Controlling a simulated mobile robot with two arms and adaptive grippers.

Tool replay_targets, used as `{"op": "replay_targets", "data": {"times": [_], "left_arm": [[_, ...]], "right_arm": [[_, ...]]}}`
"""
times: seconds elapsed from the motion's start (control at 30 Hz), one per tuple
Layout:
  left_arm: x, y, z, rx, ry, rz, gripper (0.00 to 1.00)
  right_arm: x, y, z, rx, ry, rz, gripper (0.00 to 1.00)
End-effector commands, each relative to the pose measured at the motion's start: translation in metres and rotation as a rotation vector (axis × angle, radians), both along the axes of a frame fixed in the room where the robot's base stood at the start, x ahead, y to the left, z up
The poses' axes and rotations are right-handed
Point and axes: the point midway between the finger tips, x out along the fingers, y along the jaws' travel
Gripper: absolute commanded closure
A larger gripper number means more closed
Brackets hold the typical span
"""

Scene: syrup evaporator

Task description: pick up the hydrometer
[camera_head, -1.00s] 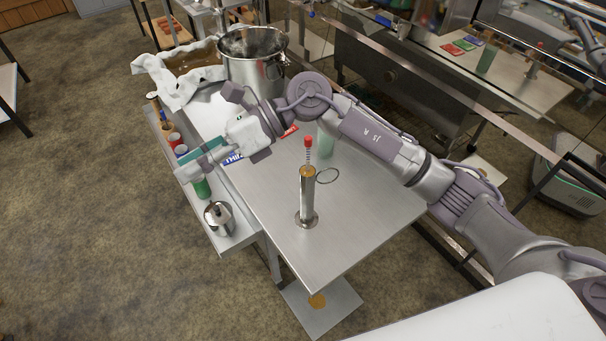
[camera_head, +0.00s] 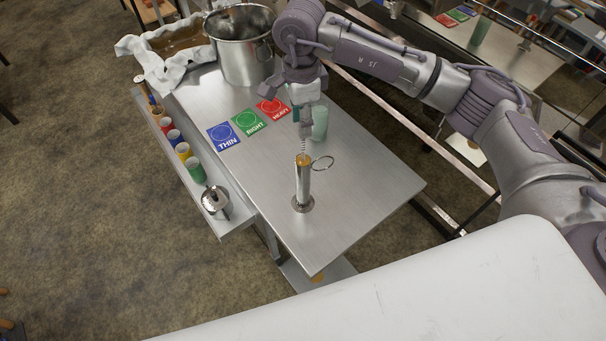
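The hydrometer (camera_head: 303,146) stands upright in a slim metal cylinder (camera_head: 303,185) on the steel table. Only a short piece of its thin stem shows above the cylinder's amber-coloured mouth; its red top is hidden at my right gripper. My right gripper (camera_head: 304,126) points down from above, directly over the cylinder, with its fingers at the upper stem. The fingers are small and partly hidden, so I cannot tell whether they are closed on the stem. My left gripper is not in view.
On the steel table (camera_head: 350,205) lie blue, green and red cards (camera_head: 248,122), and a pale green cup (camera_head: 320,123) and thin ring (camera_head: 322,163) are near the cylinder. A large pot (camera_head: 241,55) stands behind. A side shelf holds coloured cups (camera_head: 184,152) and a metal pot (camera_head: 215,201).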

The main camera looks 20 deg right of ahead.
Motion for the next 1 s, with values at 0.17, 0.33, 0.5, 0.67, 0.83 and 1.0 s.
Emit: {"op": "replay_targets", "data": {"times": [0.17,0.33,0.5,0.67,0.83,1.0], "left_arm": [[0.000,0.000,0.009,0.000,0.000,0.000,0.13],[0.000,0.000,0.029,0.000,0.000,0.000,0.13],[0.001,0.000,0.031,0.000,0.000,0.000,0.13],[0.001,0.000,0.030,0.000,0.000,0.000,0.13],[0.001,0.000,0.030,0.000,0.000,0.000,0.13],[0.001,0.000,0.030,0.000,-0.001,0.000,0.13]], "right_arm": [[-0.002,0.000,-0.010,0.001,0.003,-0.001,0.61],[-0.008,-0.002,-0.034,0.001,0.005,0.000,0.61],[-0.006,-0.001,-0.054,0.001,0.001,0.000,0.61],[-0.006,-0.001,-0.057,0.002,-0.002,0.001,0.61],[-0.006,-0.001,-0.057,0.002,-0.001,0.001,0.74],[-0.006,-0.001,-0.057,0.002,-0.001,0.000,1.00]]}}
